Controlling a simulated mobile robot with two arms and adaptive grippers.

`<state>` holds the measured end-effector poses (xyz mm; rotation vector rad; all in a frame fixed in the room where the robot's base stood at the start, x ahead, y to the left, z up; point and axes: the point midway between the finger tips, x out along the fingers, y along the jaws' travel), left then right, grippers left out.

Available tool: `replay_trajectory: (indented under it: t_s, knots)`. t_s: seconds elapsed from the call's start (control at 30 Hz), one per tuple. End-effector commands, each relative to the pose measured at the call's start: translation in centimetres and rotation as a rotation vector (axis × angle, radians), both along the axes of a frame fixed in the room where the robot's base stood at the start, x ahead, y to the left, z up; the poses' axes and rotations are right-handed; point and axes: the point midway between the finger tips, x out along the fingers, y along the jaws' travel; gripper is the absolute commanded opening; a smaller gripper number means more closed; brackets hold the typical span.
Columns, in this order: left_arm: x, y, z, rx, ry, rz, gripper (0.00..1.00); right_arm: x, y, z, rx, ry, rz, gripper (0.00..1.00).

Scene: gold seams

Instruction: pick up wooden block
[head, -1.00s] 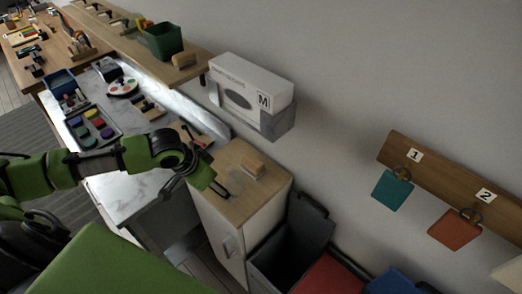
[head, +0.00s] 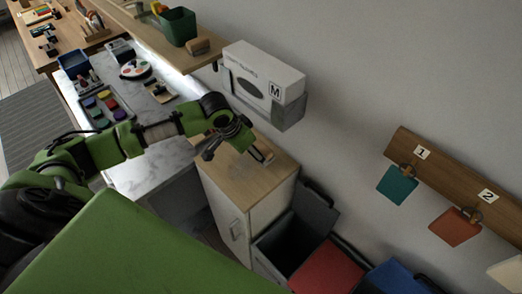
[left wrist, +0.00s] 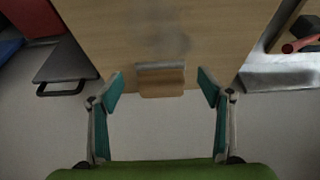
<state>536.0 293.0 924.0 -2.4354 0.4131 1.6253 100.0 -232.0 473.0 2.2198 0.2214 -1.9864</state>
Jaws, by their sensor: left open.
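The wooden block (left wrist: 161,80) lies on the wooden top of a small cabinet (left wrist: 115,30), and shows in the left wrist view with a pale strip along its upper edge. My left gripper (left wrist: 161,84) is open, with one teal-padded finger on each side of the block and a visible gap to both. In the head view my left gripper (head: 256,156) is over the cabinet top and hides most or all of the block. My right gripper is not in view.
A box marked M (head: 265,75) hangs on the wall behind the cabinet. Bins with a red lid (head: 327,270) and a blue lid (head: 395,279) stand to the right. The marble counter (head: 160,170) with paints lies left. The shelf (head: 150,45) holds a green bin (head: 178,27).

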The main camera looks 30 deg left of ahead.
Motion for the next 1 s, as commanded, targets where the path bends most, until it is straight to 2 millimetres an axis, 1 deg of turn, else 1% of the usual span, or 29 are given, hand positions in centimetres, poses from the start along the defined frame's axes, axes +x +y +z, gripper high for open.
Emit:
replay_trajectory:
  t_s: [0.03,0.17,0.23,0.33,0.57,0.67,0.7,0.73,1.0]
  knots:
    - [1.0,-0.4,0.3,-0.003,-0.003,0.001,0.72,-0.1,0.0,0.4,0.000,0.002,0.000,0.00]
    - [2.7,-1.0,0.3,-0.002,-0.001,0.001,0.72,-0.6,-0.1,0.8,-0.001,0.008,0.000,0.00]
    - [2.7,-0.9,-0.3,0.002,0.003,0.000,0.72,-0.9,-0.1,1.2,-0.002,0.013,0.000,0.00]
    - [2.8,-0.9,-0.9,0.002,0.001,-0.001,0.72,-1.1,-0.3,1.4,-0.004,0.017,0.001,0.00]
    - [2.9,-1.0,-1.1,0.001,0.000,-0.001,0.72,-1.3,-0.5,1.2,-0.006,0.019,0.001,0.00]
    - [2.9,-1.0,-1.1,0.001,0.000,-0.001,0.48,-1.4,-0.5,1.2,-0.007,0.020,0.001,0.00]
    - [2.9,-1.0,-1.1,0.001,0.000,-0.001,0.38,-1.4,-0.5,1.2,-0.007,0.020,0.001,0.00]
    - [2.9,-1.0,-1.1,0.001,0.000,-0.001,0.30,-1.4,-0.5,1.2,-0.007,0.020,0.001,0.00]
    - [2.9,-0.9,-1.1,0.001,0.000,-0.001,0.30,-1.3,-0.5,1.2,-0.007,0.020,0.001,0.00]
